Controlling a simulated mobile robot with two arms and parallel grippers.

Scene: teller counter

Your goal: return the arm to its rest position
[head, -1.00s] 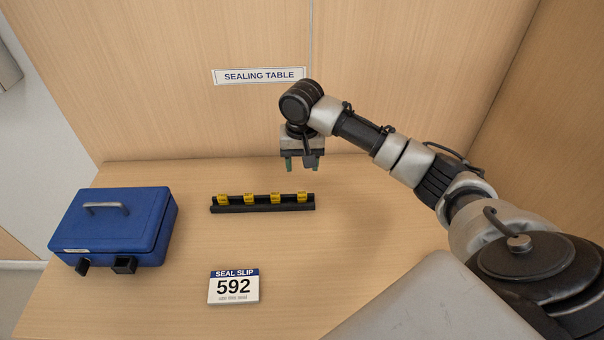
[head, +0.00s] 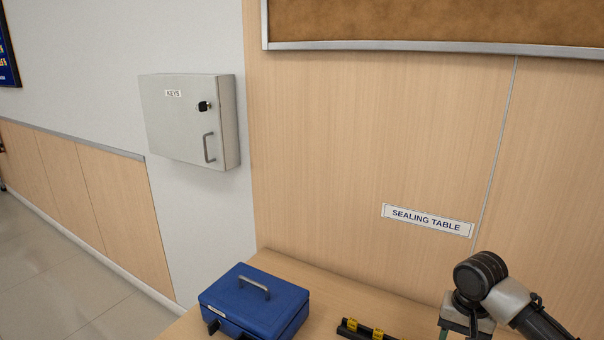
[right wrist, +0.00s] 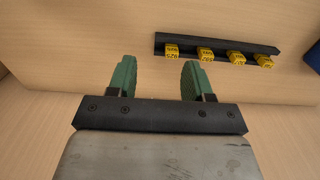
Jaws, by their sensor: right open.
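My right arm reaches in from the lower right of the head view. Its gripper (head: 464,328) is at the bottom edge there, over the back of the sealing table, and its fingertips are mostly cut off. In the right wrist view my right gripper (right wrist: 158,80) is open, with two green fingers apart and nothing between them. It hangs above the wooden table top (right wrist: 90,30), apart from the black rack. My left gripper is not in view.
A black rack (right wrist: 215,45) holds several yellow seals beyond the fingers. A closed blue cash box (head: 250,302) stands on the table's left. A grey key cabinet (head: 185,122) hangs on the wall. A wood panel wall (head: 370,130) stands behind the table.

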